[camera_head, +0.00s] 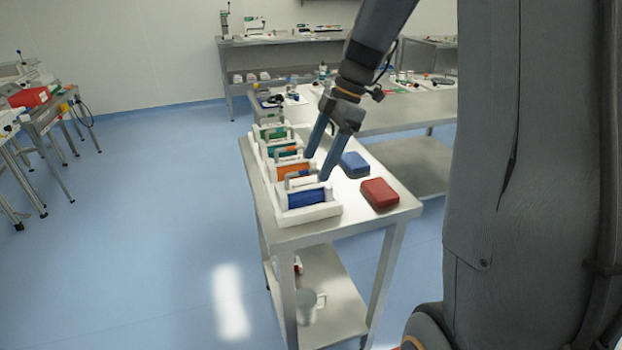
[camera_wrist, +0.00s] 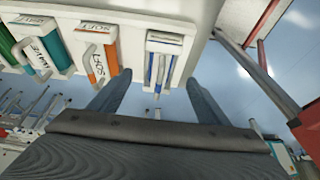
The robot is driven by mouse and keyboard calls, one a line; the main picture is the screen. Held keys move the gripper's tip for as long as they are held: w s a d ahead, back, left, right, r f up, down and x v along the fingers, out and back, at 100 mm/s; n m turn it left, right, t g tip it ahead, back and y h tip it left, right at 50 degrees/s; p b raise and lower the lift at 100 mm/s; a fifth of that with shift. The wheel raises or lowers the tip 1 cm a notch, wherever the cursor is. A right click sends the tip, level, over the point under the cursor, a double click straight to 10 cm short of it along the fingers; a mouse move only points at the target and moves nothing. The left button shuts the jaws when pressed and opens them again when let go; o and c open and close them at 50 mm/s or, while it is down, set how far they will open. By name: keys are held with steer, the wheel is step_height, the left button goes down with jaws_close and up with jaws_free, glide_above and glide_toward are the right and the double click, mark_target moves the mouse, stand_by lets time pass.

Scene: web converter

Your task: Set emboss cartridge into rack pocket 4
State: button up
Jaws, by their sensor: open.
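A white rack (camera_head: 310,218) on a steel cart holds several cartridges in a row, each with a grey handle. The nearest, a blue cartridge (camera_head: 307,197), sits in the end pocket; the wrist view shows its pale top and handle (camera_wrist: 161,70). I cannot read its label, so I cannot tell whether it is the emboss cartridge. An orange cartridge (camera_head: 294,171) is behind it, its label seeming to read SOFT in the wrist view (camera_wrist: 92,62). My gripper (camera_head: 316,168) is open and empty. Its fingers (camera_wrist: 155,88) appear either side of the blue cartridge's handle; contact is unclear.
A red block (camera_head: 380,194) and a blue block (camera_head: 354,165) lie on the cart top (camera_head: 345,206), right of the rack. A clear jug (camera_head: 308,307) stands on the lower shelf. A longer steel table (camera_head: 415,119) stands behind.

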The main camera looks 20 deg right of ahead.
steer(key=shift+b+v, duration=0.4)
steer(key=shift+v, duration=1.9)
